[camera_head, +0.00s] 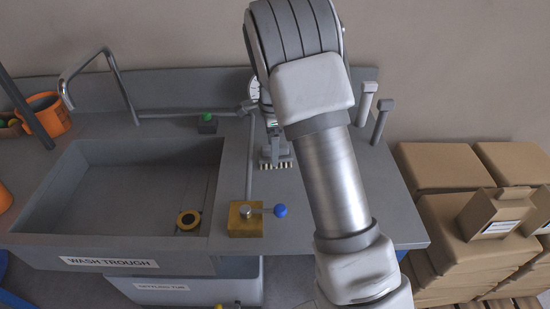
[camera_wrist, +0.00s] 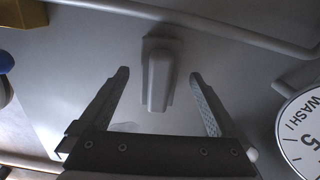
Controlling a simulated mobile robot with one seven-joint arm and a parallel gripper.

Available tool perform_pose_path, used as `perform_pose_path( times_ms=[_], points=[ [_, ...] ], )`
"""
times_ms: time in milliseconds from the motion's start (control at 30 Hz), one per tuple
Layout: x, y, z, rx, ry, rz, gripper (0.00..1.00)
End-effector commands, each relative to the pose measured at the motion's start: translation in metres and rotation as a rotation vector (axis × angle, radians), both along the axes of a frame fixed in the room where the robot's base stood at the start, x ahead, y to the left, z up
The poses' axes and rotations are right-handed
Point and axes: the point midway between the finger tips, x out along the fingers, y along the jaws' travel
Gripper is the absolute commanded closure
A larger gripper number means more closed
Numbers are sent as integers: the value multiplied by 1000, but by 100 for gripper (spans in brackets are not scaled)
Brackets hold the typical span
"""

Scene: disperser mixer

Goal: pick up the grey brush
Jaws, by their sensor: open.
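The grey brush (camera_head: 275,161) lies on the grey worktop right of the wash trough, with a row of pale bristles along its near edge. In the wrist view, a plain grey block-like shape that appears to be the brush (camera_wrist: 159,50) lies between and ahead of my fingers. My gripper (camera_wrist: 160,75) is open, one finger on each side of that shape with clear gaps. In the head view my gripper (camera_head: 272,128) is just over the brush and partly hidden by my arm. Whether the fingers are level with the brush is hard to tell.
The wash trough (camera_head: 85,185) is at left. A brass block with a blue-knobbed lever (camera_head: 246,220) stands in front of the brush. A white dial (camera_wrist: 305,130) is close at right in the wrist view. A pipe (camera_head: 250,165) runs beside the brush. Cardboard boxes (camera_head: 445,165) stack at right.

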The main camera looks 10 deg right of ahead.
Motion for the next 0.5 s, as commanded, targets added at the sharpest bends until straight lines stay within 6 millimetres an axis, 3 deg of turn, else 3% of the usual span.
perform_pose_path(
  times_ms=[167, 400, 500],
  points=[
    [-1, 1, -29, -1, 1, -1, 3],
    [-1, 1, -31, 0, -1, 0, 3],
    [-1, 1, -31, 0, -1, 0, 17]
  ],
)
